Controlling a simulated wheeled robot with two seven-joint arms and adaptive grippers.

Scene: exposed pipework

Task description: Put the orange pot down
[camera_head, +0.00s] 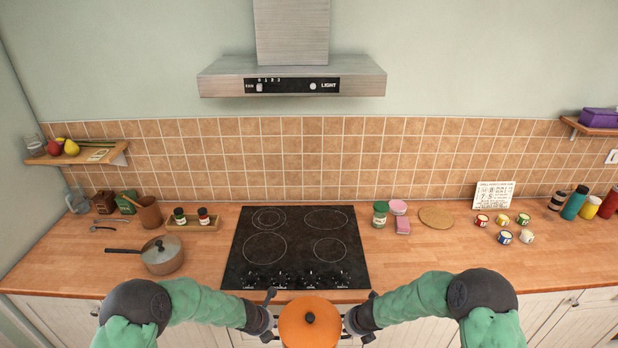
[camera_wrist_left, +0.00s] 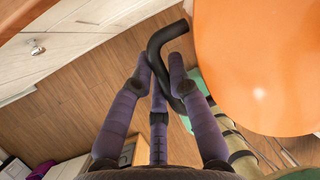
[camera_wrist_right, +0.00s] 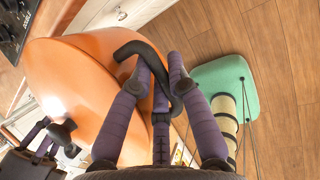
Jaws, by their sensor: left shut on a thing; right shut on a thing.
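The orange pot (camera_head: 309,326), with its lid and dark knob, is held between my two grippers in front of the counter edge, below the black cooktop (camera_head: 300,235). My left gripper (camera_head: 270,322) is shut on the pot's black left handle (camera_wrist_left: 165,45), seen in the left wrist view with the pot's side (camera_wrist_left: 255,70) at right. My right gripper (camera_head: 350,320) is shut on the other black handle (camera_wrist_right: 148,60). The right wrist view shows the pot (camera_wrist_right: 95,85) clear of the floor. The cooktop's four-ring surface carries nothing.
A brown lidded saucepan (camera_head: 162,256) stands left of the cooktop. A small tray with jars (camera_head: 193,222) is behind it. A green jar (camera_head: 380,213) and pink items stand to the right. The wooden counter (camera_head: 420,255) has free room right of the cooktop.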

